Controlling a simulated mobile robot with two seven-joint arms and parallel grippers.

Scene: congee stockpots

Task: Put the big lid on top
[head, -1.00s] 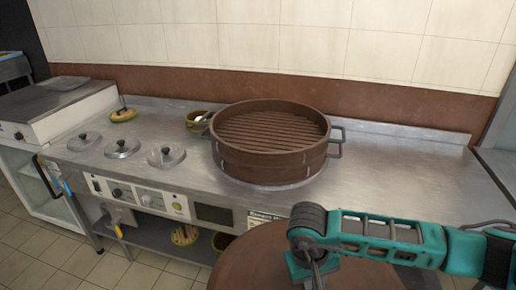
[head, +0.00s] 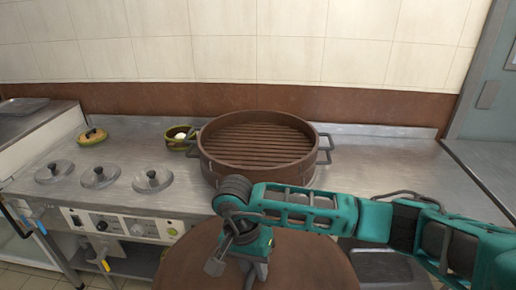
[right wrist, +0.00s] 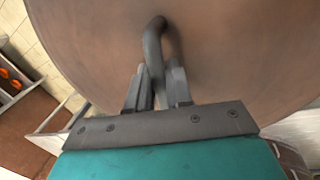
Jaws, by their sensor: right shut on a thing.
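The big brown round lid (head: 310,262) hangs in front of the counter, at the bottom of the head view. My right gripper (head: 252,275) is over its top. In the right wrist view the gripper (right wrist: 160,88) is shut on the lid's dark curved handle (right wrist: 153,45), and the lid's brown face (right wrist: 230,45) fills most of the picture. The big brown steamer (head: 258,145) stands open on the counter behind the lid, with a slatted inside and side handles. My right arm crosses in front of its lower edge. My left gripper is not in view.
Three small metal lids (head: 100,176) sit in the counter (head: 385,165) left of the steamer. The counter right of the steamer is clear.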

